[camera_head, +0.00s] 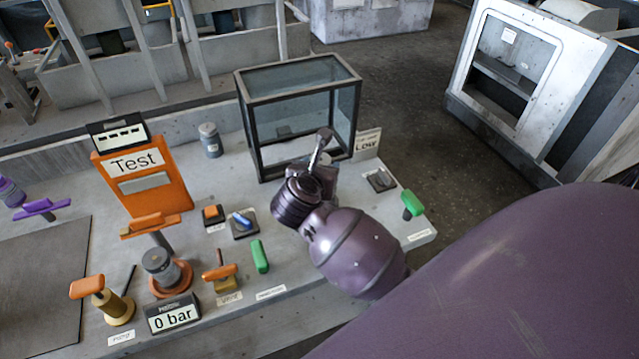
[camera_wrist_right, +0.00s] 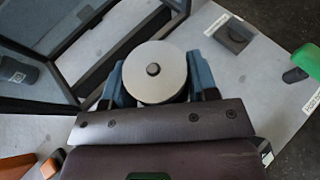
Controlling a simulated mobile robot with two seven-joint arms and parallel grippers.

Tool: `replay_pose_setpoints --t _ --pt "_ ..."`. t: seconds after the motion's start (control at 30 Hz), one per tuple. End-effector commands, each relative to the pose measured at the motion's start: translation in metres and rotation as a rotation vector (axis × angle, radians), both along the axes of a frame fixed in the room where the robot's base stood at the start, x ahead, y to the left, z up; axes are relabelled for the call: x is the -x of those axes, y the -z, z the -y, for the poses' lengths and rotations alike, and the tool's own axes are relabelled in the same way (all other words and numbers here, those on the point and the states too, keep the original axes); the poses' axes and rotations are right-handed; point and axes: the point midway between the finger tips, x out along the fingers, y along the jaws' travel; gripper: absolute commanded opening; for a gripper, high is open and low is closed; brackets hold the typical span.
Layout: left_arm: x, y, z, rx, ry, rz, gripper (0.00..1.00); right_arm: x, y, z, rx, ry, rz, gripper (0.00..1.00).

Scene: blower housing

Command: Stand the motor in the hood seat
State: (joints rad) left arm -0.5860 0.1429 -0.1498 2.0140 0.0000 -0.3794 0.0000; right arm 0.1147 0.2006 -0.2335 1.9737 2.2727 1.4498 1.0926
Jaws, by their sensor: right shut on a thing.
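My right gripper (camera_head: 318,165) reaches in from the right to the front of the glass hood (camera_head: 300,75), seen in the head view. In the right wrist view my right gripper (camera_wrist_right: 158,80) has its blue-grey fingers shut on both sides of a pale grey round part with a dark central stub, which I take as the motor (camera_wrist_right: 150,65). My wrist mostly hides it in the head view. A dark block, perhaps the hood seat (camera_wrist_right: 20,72), shows behind the hood's glass; its shape is unclear. I cannot tell whether the motor touches anything below. My left gripper is not in view.
The orange Test stand (camera_head: 145,180) and a grey cylinder (camera_head: 210,140) are left of the hood. Orange-handled parts, a 0 bar gauge (camera_head: 173,315) and green handles (camera_head: 260,256) crowd the bench front. A small dark plate (camera_head: 380,180) lies right of the hood.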

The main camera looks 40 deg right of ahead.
Motion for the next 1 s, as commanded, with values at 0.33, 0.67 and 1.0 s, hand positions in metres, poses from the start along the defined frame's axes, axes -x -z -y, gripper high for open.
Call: replay_pose_setpoints --t 0.33,0.67,1.0 --pt "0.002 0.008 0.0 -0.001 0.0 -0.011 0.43 0.0 0.035 0.0 0.004 -0.002 -0.001 0.0" --pt "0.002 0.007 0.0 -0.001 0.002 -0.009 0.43 0.0 0.046 0.0 0.0 -0.001 0.005 0.0" --pt "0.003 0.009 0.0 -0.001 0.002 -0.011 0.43 0.0 0.05 0.0 0.0 0.0 0.001 0.66"
